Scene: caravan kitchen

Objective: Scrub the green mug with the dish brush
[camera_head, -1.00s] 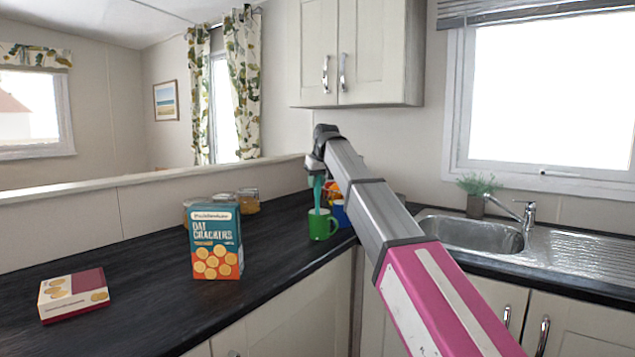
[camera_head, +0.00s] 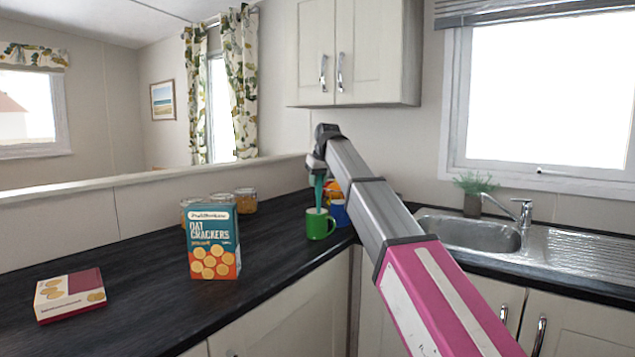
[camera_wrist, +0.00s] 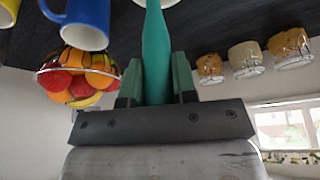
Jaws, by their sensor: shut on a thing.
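The green mug (camera_head: 320,224) stands upright on the dark counter in the head view, its handle to the right. My gripper (camera_head: 317,171) is above it, pointing down. It is shut on the teal handle of the dish brush (camera_head: 319,191), which also fills the middle of the wrist view (camera_wrist: 156,55) between the fingers (camera_wrist: 156,88). The brush hangs nearly upright and its lower end reaches the mug's mouth. The brush head is hidden, so I cannot tell whether it touches the inside of the mug.
A blue mug (camera_head: 340,214) stands close behind the green one, with a fruit basket (camera_wrist: 78,75) near it. An oat crackers box (camera_head: 212,243), several jars (camera_head: 246,201) and a small flat box (camera_head: 70,294) are to the left. The sink (camera_head: 468,233) is to the right.

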